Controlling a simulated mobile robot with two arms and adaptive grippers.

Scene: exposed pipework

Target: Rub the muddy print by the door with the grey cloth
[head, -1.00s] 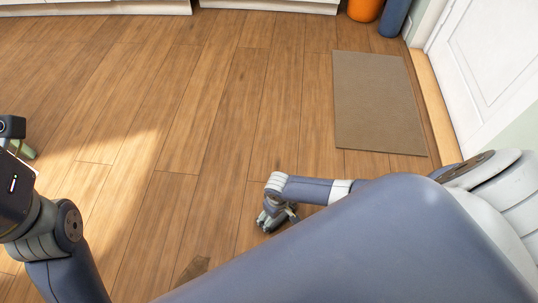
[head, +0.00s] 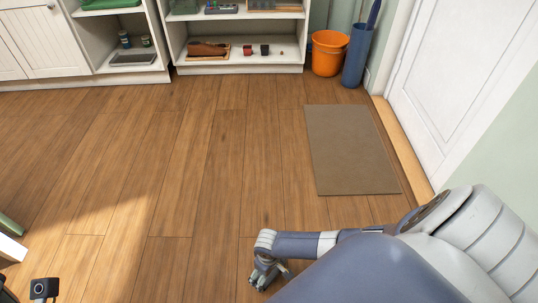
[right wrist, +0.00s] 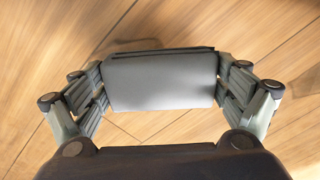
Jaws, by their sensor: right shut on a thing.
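My right gripper (head: 264,278) is low over the wooden floor, left of and nearer than the doormat. In the right wrist view it (right wrist: 162,82) is shut on the grey cloth (right wrist: 160,82), which looks like a flat, folded pad between the fingers. I cannot tell whether the cloth touches the floor. The white door (head: 455,85) stands at the right. I cannot make out a muddy print in the current views. Of my left arm only a small wrist part shows at the bottom left; its fingers are out of view.
A brown doormat (head: 350,150) lies before the door's wooden threshold (head: 405,150). An orange bucket (head: 327,53) and a blue cylindrical bin (head: 357,55) stand in the back corner. White shelves (head: 240,68) line the back. The middle floor is clear.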

